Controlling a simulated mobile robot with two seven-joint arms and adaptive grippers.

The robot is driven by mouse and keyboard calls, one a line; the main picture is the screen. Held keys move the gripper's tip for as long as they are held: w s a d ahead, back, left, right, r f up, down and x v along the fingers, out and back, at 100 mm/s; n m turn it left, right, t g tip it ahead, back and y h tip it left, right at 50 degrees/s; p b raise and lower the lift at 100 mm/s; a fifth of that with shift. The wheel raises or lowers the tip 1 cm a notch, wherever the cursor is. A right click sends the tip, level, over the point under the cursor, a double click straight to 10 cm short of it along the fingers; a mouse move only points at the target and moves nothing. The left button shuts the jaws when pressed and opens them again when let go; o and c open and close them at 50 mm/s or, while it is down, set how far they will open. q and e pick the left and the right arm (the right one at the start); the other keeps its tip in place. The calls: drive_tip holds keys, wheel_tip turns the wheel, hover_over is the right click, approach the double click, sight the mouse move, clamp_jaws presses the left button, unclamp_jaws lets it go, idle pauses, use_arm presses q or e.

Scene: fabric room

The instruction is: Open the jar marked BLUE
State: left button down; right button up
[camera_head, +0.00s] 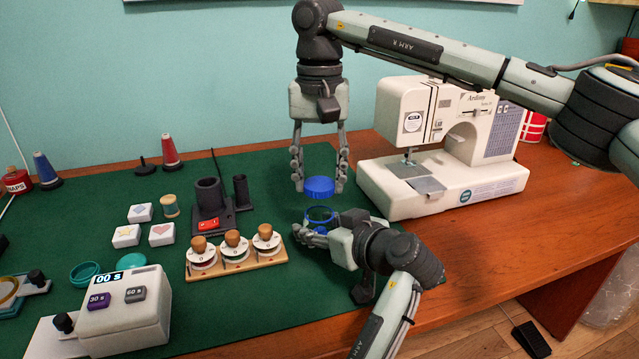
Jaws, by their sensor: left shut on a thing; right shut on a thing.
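A blue lid (319,187) is between the fingers of my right gripper (319,178), which comes down from above and is shut on it. Just below is an open jar with a blue rim (320,214). My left gripper (316,236) reaches in from the lower right and is shut on the jar. The lid is above the jar's mouth with a visible gap, so the two are apart. The jar's lower body is mostly hidden by my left gripper's fingers, and no marking on it is readable.
A white sewing machine (445,185) stands close on the right. A wooden rack with several knobbed pieces (237,266) is left of the jar. A white timer box (125,318) and a teal open container (85,273) are at front left. The green mat (290,295) is clear in front.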

wheel_tip(320, 180, up, 2)
drive_tip(key=shift+r, duration=0.1)
use_arm(q)
drive_tip(key=c, duration=0.7)
unclamp_jaws()
